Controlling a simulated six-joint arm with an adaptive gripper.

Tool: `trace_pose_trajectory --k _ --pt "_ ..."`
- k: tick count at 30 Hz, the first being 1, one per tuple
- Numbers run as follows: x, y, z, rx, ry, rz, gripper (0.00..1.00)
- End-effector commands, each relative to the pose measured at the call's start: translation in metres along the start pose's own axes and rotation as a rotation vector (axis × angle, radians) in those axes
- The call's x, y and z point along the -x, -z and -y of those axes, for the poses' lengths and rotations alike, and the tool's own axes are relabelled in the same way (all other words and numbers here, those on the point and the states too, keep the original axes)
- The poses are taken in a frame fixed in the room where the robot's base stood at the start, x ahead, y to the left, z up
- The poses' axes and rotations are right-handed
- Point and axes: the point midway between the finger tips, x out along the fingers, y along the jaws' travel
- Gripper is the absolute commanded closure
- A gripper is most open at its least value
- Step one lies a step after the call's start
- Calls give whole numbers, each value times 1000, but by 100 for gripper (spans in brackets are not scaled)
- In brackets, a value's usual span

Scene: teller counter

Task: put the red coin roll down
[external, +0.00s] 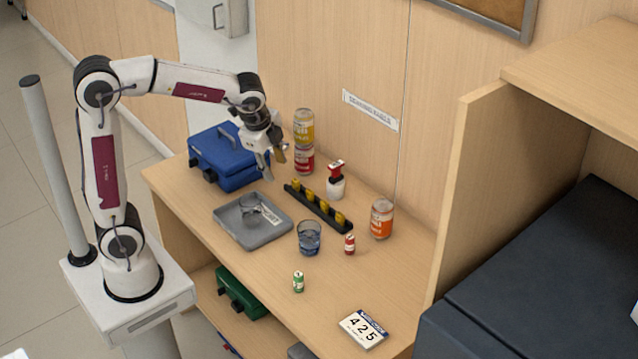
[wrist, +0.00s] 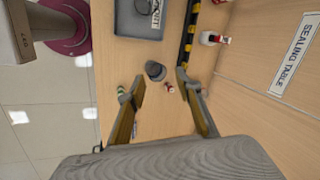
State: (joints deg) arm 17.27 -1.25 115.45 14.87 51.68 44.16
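The red coin roll (external: 349,244) stands upright on the counter, right of a glass of dark liquid (external: 309,238) and in front of an orange can (external: 381,218). It also shows small in the wrist view (wrist: 169,87), beside the glass (wrist: 155,70). A green coin roll (external: 298,282) stands nearer the counter's front edge. My gripper (external: 272,164) is in the air above the back left of the counter, well apart from the red roll. In the wrist view its fingers (wrist: 160,80) are spread with nothing held between them.
A grey tray (external: 246,238) holds a clear glass and a label.

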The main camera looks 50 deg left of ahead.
Motion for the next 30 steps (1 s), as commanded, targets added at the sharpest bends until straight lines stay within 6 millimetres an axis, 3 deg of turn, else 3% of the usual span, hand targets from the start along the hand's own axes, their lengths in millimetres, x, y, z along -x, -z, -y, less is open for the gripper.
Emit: trace_pose_trajectory --k 15,30 --pt "49 -77 -52 546 17 -90 66" --pt "67 -126 -117 1054 17 -190 66"
